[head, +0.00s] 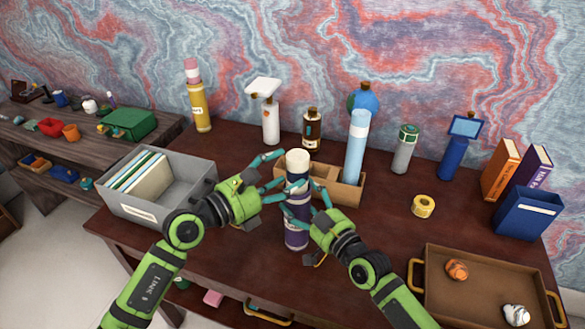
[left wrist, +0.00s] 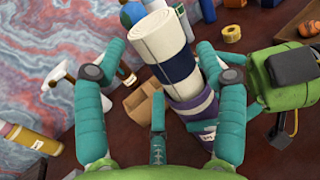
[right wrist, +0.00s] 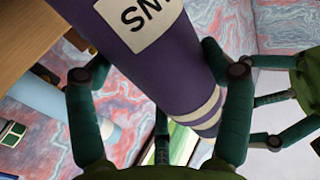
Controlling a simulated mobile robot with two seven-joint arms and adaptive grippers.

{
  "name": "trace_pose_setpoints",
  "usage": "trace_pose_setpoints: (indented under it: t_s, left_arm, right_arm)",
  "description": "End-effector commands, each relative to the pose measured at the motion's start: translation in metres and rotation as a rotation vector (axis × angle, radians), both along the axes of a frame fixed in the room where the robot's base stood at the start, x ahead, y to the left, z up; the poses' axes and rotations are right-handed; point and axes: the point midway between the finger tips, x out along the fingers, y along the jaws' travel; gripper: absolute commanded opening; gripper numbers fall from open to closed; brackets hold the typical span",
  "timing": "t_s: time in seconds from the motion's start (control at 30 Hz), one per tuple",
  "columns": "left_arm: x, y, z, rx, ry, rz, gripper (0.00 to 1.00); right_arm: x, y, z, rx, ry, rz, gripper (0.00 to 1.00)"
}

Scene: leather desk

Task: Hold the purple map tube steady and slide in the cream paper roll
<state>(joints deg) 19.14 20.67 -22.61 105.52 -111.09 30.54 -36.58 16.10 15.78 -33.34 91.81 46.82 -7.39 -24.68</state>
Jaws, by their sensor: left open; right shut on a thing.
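The purple map tube (head: 296,236) stands upright near the desk's front edge; its label and cream bands show in the right wrist view (right wrist: 155,65). My right gripper (head: 303,208) is shut on the tube's upper part. The cream paper roll (head: 298,160), with a dark blue band, stands upright with its lower end in the tube's mouth and a good length above it; how deep it sits is hidden. It also shows in the left wrist view (left wrist: 160,35). My left gripper (head: 283,175) is open, its fingers on either side of the roll.
A wooden divided box (head: 348,192) with a light blue cylinder (head: 357,145) is close behind the tube. A grey file box (head: 180,205) stands left, a brown tray (head: 480,302) front right. A yellow tape roll (head: 423,206) lies on clear desk.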

Motion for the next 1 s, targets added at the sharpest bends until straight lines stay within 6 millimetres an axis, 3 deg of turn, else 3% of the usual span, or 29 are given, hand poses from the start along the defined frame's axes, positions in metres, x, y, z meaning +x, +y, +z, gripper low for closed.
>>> trace_pose_setpoints:
  t_s: [0.2,0.4,0.9,0.93,0.97,1.0]
  left_arm:
    - [-0.033,0.037,-0.002,0.004,0.003,0.001,0.71]
    - [-0.052,0.058,-0.001,0.0,0.003,0.001,0.71]
    - [-0.058,0.064,0.0,-0.001,0.001,0.0,0.71]
    - [-0.058,0.064,0.0,-0.001,0.001,0.0,0.71]
    - [-0.058,0.064,0.0,-0.001,0.001,0.0,0.71]
    - [-0.058,0.064,0.0,-0.001,0.001,0.0,0.71]
  right_arm:
    - [0.0,0.0,-0.001,-0.002,0.002,0.0,0.47]
    - [0.0,0.0,-0.001,-0.002,0.002,0.0,0.47]
    - [0.0,0.0,-0.001,-0.002,0.002,0.0,0.47]
    - [0.0,0.0,-0.001,-0.002,0.002,0.0,0.88]
    - [0.0,0.0,-0.001,-0.002,0.002,0.0,1.0]
    - [0.0,0.0,-0.001,-0.002,0.002,0.0,1.0]
